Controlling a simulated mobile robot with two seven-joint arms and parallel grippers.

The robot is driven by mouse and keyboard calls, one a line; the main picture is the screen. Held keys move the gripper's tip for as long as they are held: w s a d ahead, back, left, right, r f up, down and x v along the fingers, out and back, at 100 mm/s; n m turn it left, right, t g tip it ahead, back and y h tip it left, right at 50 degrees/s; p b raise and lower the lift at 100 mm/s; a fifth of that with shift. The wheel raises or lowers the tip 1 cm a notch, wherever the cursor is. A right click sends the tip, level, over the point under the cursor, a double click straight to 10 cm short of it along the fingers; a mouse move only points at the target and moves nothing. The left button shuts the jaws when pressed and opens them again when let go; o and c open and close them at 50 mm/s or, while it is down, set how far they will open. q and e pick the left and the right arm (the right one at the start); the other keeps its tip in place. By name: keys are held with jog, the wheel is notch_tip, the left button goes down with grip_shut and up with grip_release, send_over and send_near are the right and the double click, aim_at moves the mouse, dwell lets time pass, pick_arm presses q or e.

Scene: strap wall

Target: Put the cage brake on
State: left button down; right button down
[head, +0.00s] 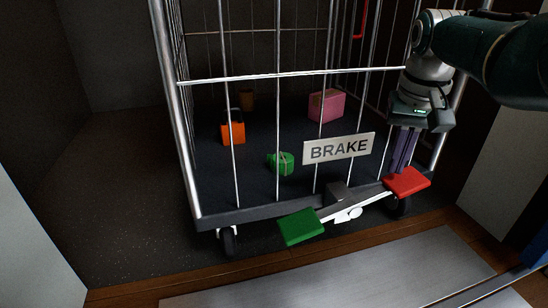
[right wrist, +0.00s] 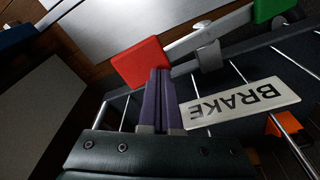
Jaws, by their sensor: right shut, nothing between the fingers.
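The wire roll cage (head: 278,75) stands ahead with a BRAKE sign (head: 338,148) on its front. Below the sign is a pedal bar (head: 345,210) with a green pad (head: 301,227) at its left end and a red pad (head: 407,182) at its right end. The bar looks tilted, red end higher than green. My right gripper (head: 401,170) is shut and empty, its purple fingers pointing down at the red pad. In the right wrist view the fingertips (right wrist: 158,72) overlap the red pad's edge (right wrist: 138,62); I cannot tell whether they touch. My left gripper is out of view.
Inside the cage are an orange box (head: 233,133), a pink box (head: 326,105) and a green item (head: 281,163). A caster (head: 228,240) shows under the left corner. A grey metal plate (head: 330,280) lies in front. Walls stand on both sides.

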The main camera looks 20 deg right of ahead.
aim_at(391, 180)
dwell(0.6)
jog(key=shift+d+f+b, duration=0.1)
jog(key=shift+f+b, duration=0.7)
jog(key=shift+f, duration=0.45)
dwell(0.3)
jog(key=shift+f, duration=0.3)
jog(key=shift+w+f, duration=0.1)
jog(key=shift+f, duration=0.25)
jog(key=shift+r+p, duration=0.9)
notch_tip(391, 180, up, 6)
jog(key=p, duration=0.5)
jog(key=shift+f, duration=0.35)
